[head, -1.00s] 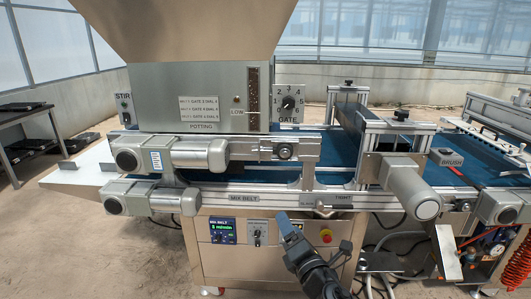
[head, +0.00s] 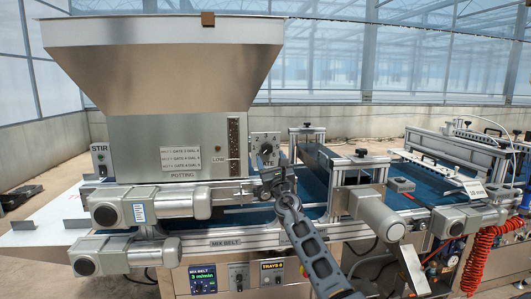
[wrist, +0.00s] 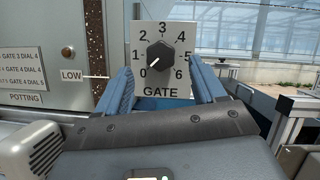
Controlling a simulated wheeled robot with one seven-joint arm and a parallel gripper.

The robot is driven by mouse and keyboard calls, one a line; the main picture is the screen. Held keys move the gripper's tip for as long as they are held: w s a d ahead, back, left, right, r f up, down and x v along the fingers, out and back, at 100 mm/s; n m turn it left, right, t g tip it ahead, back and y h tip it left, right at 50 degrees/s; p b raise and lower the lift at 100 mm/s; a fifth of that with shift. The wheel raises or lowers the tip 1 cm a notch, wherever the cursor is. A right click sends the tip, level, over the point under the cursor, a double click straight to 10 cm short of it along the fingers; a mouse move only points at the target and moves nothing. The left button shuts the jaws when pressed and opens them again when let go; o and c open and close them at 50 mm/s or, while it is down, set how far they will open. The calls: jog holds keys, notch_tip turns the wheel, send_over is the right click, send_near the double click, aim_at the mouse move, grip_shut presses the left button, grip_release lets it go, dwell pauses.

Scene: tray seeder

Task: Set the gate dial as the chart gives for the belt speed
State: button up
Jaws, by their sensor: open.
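The gate dial is a black knob (wrist: 160,56) on a white plate numbered 0 to 6, marked GATE. In the wrist view its white mark points lower left, towards 0. My gripper (wrist: 161,76) is open, its blue fingers either side of the knob in the picture and apart from it. In the head view my gripper (head: 272,172) is just below and in front of the dial (head: 265,147). The MIX BELT display (head: 203,279) reads 3 m/min.
A level window marked LOW (wrist: 96,50) is left of the dial. Rollers and motor housings (head: 170,207) stick out along the belt's front. A post frame (head: 307,142) stands right of the dial over the blue belt (head: 313,187).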

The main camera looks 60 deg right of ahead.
aim_at(267, 149)
jog(key=shift+b+x, duration=0.3)
jog(key=shift+x, duration=2.35)
jog(key=c, duration=1.1)
jog(key=shift+o, duration=0.2)
jog(key=shift+f+m, duration=0.1)
jog(key=shift+m, duration=0.3)
